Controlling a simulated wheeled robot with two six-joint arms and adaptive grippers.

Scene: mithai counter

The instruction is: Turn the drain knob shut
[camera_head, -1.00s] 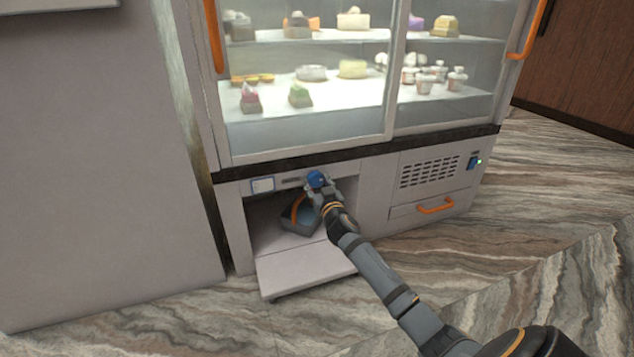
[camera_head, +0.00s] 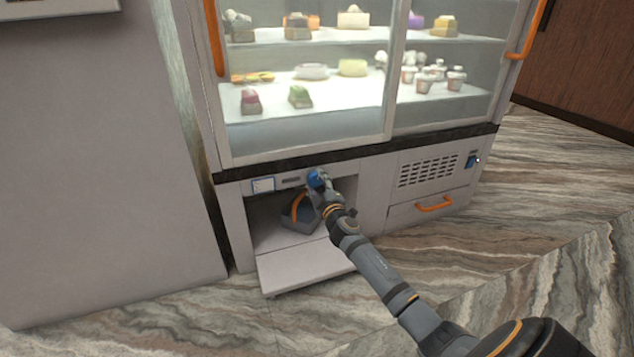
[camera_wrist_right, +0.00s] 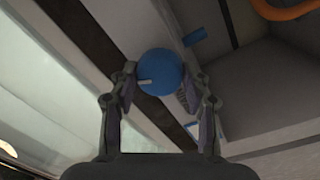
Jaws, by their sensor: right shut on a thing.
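The blue drain knob (camera_head: 314,179) is on the front of the display case's lower panel, above the open compartment. In the right wrist view the round knob (camera_wrist_right: 160,72) sits between my fingertips, with a pale pointer mark on its left half. My right gripper (camera_head: 321,183) is shut on the knob, one finger on each side, and covers part of it in the head view. In the right wrist view my right gripper (camera_wrist_right: 160,85) shows both fingers. My left gripper is not in view.
Below the knob, a grey bin with an orange handle (camera_head: 299,211) stands in the open compartment. Its flap (camera_head: 305,268) is folded down in front. An orange drawer handle (camera_head: 435,204), a vent and a blue switch (camera_head: 471,162) are to the right.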

